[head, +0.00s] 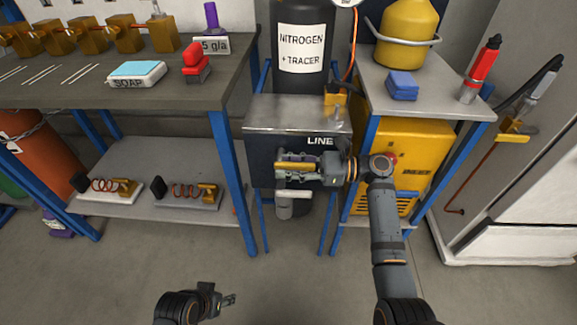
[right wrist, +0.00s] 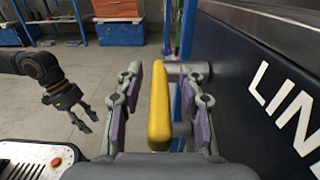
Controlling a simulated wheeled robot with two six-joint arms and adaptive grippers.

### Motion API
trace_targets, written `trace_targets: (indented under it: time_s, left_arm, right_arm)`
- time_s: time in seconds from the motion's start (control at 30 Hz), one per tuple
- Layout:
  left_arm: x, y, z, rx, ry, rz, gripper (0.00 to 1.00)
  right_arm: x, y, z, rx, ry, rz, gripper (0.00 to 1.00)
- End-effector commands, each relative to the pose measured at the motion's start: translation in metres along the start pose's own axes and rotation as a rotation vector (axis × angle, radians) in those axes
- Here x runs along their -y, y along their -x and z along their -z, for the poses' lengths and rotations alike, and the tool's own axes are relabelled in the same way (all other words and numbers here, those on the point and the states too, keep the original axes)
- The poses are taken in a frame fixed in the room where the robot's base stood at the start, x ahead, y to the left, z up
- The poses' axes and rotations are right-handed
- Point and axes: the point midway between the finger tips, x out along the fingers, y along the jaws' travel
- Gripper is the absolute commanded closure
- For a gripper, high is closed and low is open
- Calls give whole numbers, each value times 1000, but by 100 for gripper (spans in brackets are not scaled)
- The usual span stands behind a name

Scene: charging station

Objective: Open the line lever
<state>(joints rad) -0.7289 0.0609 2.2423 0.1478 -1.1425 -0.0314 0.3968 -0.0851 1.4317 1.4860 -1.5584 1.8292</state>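The line lever is a yellow bar (head: 296,166) in front of the dark panel marked LINE (head: 262,148). It lies level in the head view and is partly covered by my right gripper (head: 297,172). In the right wrist view the lever (right wrist: 160,105) stands between the two fingers of my right gripper (right wrist: 165,105), with a gap on the left side and the right finger nearer. The fingers are open around it. A grey stem (right wrist: 186,68) joins the lever to the panel side. My left gripper (head: 229,299) is low over the floor, empty, its fingers apart in the right wrist view (right wrist: 84,115).
The black nitrogen cylinder (head: 302,58) stands behind the panel. A workbench (head: 100,92) is at left and a smaller table (head: 440,98) at right, above a yellow machine (head: 413,150). The floor in front is clear.

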Motion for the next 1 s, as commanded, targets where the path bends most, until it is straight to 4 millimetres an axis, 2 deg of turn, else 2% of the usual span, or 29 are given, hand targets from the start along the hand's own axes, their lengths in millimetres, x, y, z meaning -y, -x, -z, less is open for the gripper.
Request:
trace_targets:
  time_s: [0.03, 0.3, 0.77, 0.87, 1.0]
  left_arm:
    - [0, 0, 0, 0, 0, 0, 60]
    - [0, 0, 0, 1, 0, 0, 60]
    - [0, 2, -1, 6, 0, 1, 60]
    - [1, 6, -2, 25, 0, 5, 60]
    - [4, 20, 7, 64, -8, 21, 60]
  right_arm:
    - [0, 0, 0, 0, 0, 0, 65]
    - [0, 0, 0, 0, 0, 0, 100]
    - [0, 0, 0, -4, 0, 0, 100]
    - [0, 1, -2, -12, 0, 0, 100]
    - [0, 1, -5, -33, 0, -1, 100]
